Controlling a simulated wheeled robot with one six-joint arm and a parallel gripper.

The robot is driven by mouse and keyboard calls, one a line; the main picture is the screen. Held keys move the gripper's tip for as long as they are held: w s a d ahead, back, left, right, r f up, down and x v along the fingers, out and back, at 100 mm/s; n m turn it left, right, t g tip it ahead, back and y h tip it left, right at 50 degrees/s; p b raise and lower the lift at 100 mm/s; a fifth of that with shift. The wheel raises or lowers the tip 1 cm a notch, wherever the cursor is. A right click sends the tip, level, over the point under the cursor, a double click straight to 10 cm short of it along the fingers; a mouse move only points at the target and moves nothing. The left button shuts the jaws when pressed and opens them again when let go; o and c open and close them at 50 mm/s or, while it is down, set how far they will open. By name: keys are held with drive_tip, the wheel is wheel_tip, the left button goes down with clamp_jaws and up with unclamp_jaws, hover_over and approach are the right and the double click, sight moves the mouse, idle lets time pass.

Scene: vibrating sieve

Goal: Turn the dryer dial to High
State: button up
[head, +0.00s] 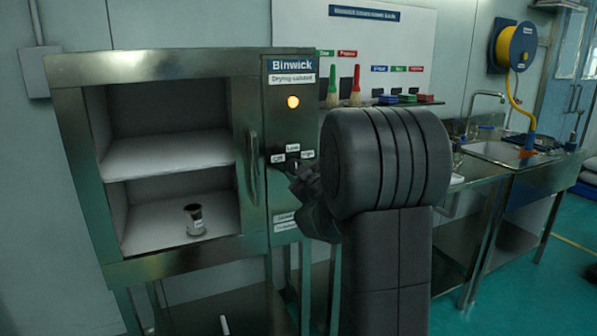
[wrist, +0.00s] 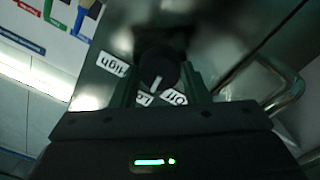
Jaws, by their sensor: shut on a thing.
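The dryer dial (wrist: 158,68) is a dark round knob with a white pointer mark on the steel panel of the drying cabinet (head: 160,62). In the wrist view its pointer leans toward the Low label (wrist: 143,98). The High label (wrist: 110,65) is to the left and the Off label (wrist: 176,98) to the lower right, both upside down. My gripper (wrist: 159,82) has one finger on each side of the dial and is shut on it. In the head view the gripper (head: 303,182) is at the panel below the labels, and my arm hides most of it and the dial.
An orange lamp (head: 293,102) glows above the dial. The cabinet handle (head: 253,168) is left of the gripper and also shows in the wrist view (wrist: 290,92). A sink bench (head: 510,165) is at right.

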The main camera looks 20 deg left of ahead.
drive_tip(key=m+p, duration=0.3)
drive_tip(key=m, duration=1)
drive_tip(key=shift+p, duration=0.3)
drive_tip(key=shift+m, duration=0.4)
drive_tip(key=o, duration=1)
drive_tip(key=shift+s, duration=0.1)
drive_tip(key=v, duration=1.3)
drive_tip(key=shift+s+d+b, duration=0.15)
drive_tip(key=shift+d+b, duration=0.2)
drive_tip(key=shift+b, duration=0.05)
drive_tip(key=shift+a, duration=0.1)
